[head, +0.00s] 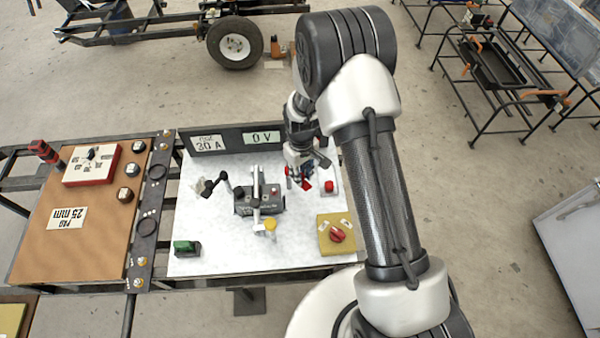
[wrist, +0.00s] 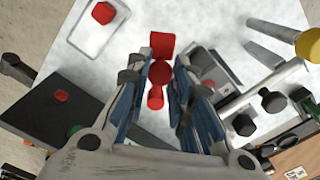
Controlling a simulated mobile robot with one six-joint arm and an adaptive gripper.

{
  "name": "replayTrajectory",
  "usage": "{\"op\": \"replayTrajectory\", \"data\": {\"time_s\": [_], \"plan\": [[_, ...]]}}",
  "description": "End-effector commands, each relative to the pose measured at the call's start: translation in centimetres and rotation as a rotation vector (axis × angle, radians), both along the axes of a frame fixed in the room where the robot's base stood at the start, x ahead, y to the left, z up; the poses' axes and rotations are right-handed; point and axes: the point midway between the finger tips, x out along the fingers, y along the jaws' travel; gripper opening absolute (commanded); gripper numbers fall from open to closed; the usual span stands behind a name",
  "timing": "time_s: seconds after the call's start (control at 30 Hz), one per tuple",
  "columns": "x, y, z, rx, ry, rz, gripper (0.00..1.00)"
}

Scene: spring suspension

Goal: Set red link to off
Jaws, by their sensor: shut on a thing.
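The red link (wrist: 161,72) shows in the wrist view as a red block with a round red part and a smaller red end. It sits between the two fingers of my gripper (wrist: 160,68), which is shut on it. In the head view my gripper (head: 300,168) points down over the right part of the white board, and red parts of the link (head: 304,184) show under it. The fingers partly hide the link, and I cannot tell whether its lower end touches anything.
Close to the right is a white plate with a red button (head: 328,186). A grey block with levers (head: 245,208) stands to the left. A yellow plate (head: 323,247) carries a red knob. A dark display panel (head: 232,138) reading 0 V stands at the back.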

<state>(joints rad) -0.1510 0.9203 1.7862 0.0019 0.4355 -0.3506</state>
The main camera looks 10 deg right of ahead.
Motion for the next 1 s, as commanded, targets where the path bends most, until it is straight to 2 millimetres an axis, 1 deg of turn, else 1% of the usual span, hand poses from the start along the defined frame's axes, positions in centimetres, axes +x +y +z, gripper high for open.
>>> {"op": "replayTrajectory", "data": {"time_s": [0.33,0.37,0.6,0.67,1.0], "plan": [[0.10,-0.05,0.04,-0.001,-0.002,0.009,0.00],[0.10,-0.05,0.04,-0.001,-0.002,0.009,0.23],[0.07,-0.03,0.03,-0.001,-0.002,0.006,0.39],[0.06,-0.02,0.02,0.000,-0.001,0.006,0.43],[0.06,-0.01,0.21,0.000,-0.001,0.005,0.43]]}}
